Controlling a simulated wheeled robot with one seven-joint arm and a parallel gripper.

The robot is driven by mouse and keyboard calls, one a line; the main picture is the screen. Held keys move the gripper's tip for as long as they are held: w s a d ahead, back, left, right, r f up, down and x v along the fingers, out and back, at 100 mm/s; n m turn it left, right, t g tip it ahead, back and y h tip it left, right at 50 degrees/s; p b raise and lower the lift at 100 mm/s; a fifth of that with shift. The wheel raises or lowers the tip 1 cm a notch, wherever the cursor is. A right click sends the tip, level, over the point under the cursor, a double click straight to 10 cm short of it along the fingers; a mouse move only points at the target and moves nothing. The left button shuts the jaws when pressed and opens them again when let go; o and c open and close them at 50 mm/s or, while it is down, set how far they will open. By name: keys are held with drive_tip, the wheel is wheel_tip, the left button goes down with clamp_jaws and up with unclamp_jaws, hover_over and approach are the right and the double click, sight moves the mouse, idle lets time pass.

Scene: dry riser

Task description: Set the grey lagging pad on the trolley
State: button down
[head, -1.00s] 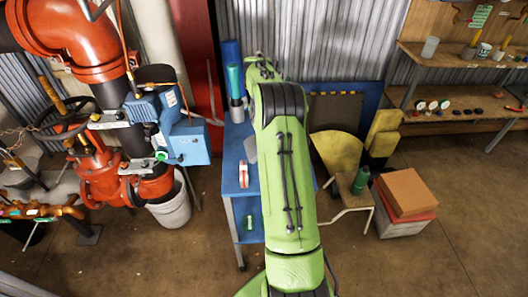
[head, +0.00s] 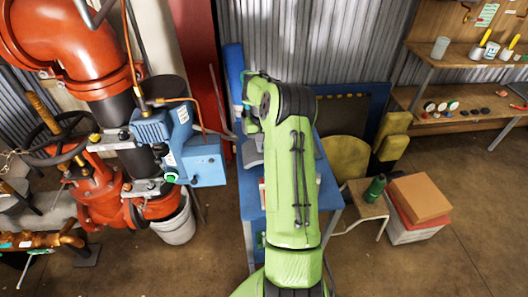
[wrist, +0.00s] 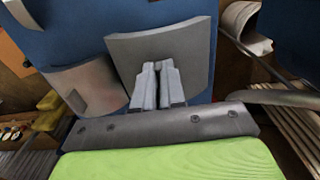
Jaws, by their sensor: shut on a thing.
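My fingers are hidden in that view.
A curved grey piece (wrist: 88,88) lies beside the pad in the wrist view. Red pipework with a blue box (head: 205,160) and a grey bucket (head: 176,222) stand left of the trolley. A stool (head: 362,205) with a green bottle (head: 375,188) and stacked boxes (head: 418,200) stand right.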

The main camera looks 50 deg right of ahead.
wheel_tip(320, 180, down, 2)
drive_tip(key=shift+w+f, duration=0.1)
drive_tip(key=c, duration=1.2)
unclamp_jaws()
